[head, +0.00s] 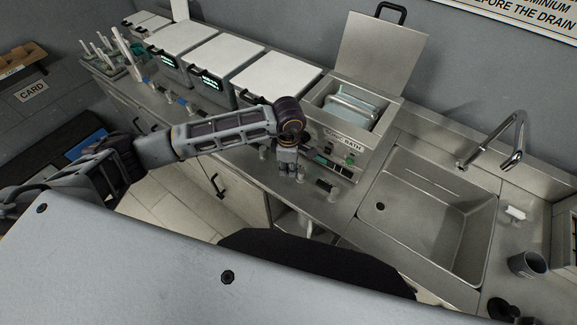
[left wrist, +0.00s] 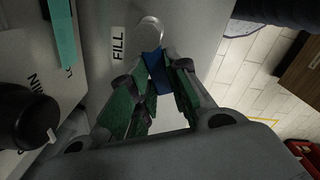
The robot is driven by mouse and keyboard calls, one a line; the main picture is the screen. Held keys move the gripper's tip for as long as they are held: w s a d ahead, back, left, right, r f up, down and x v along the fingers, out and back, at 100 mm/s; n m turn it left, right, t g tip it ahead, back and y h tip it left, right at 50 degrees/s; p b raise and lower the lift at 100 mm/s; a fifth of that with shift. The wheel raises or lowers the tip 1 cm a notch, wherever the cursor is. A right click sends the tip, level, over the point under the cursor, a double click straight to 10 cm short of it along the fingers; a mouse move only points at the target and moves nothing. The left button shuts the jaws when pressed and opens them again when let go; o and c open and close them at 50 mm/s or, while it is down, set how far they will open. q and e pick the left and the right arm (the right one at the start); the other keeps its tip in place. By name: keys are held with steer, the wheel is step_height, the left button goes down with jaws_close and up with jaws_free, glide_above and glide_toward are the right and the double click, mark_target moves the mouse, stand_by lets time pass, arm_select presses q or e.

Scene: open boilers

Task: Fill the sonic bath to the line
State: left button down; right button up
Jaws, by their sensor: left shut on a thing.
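The sonic bath (head: 362,142) is a steel box set in the counter, with its label and a green button on the front. Its lid (head: 380,55) stands open, and a pale, glassy-looking basket or vessel (head: 352,108) shows inside. I cannot make out a fill line or the water level. My left gripper (head: 288,170) is low in front of the bath, at the counter's front edge. In the left wrist view its green-padded fingers (left wrist: 155,100) are shut on a blue handle (left wrist: 155,68). The handle joins a round metal knob (left wrist: 151,27) beside a FILL label (left wrist: 118,44).
Several white-lidded boilers (head: 277,82) line the counter left of the bath. A steel sink (head: 425,215) with a tap (head: 515,145) is to the right, and a grey mug (head: 527,264) stands beyond it. A black knob (left wrist: 25,115) is near the gripper in the wrist view.

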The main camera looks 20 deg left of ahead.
arm_select(q)
steer(key=shift+w+m+b, duration=0.4)
steer(key=shift+m+b, duration=0.6)
steer(key=shift+b, duration=0.8)
steer(key=shift+w+d+m+b, duration=0.1)
steer(key=shift+w+m+b, duration=0.2)
steer(key=shift+m+b, duration=0.8)
steer(key=shift+w+m+b, duration=0.25)
steer(key=shift+m+b, duration=0.25)
steer(key=shift+b, duration=1.1)
steer(key=shift+r, duration=0.1)
steer(key=c, duration=1.5)
jaws_free()
steer(key=shift+o, duration=0.7)
steer(key=shift+r, duration=0.65)
step_height(320, 180, up, 11)
steer(key=shift+f, duration=0.2)
